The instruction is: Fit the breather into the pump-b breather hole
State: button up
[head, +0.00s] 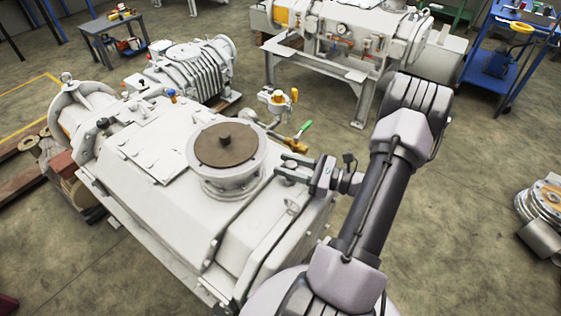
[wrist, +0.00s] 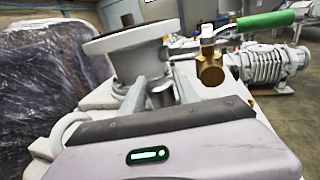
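A large pale pump (head: 165,215) stands at the middle left in the head view. It has a round flanged port (head: 228,180) on top, covered by a brown disc (head: 227,145). My gripper (head: 280,167) is just right of this port, above the pump's right side. Its two fingers look apart, with nothing clearly between them. The wrist view shows the port (wrist: 130,65) beyond my gripper, and a brass valve (wrist: 210,70) with a green handle (wrist: 265,19) to its right. I cannot pick out the breather or its hole for certain in either view.
The brass valve (head: 296,145) stands close behind my gripper. A fitting with a yellow handle (head: 277,101) is further back. A ribbed blower (head: 185,72) and another pump on a stand (head: 345,40) are behind. Stacked flanges (head: 541,203) lie at right.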

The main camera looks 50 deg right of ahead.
jog(key=p+v, duration=0.2)
jog(key=v, duration=0.8)
jog(key=shift+r, duration=0.1)
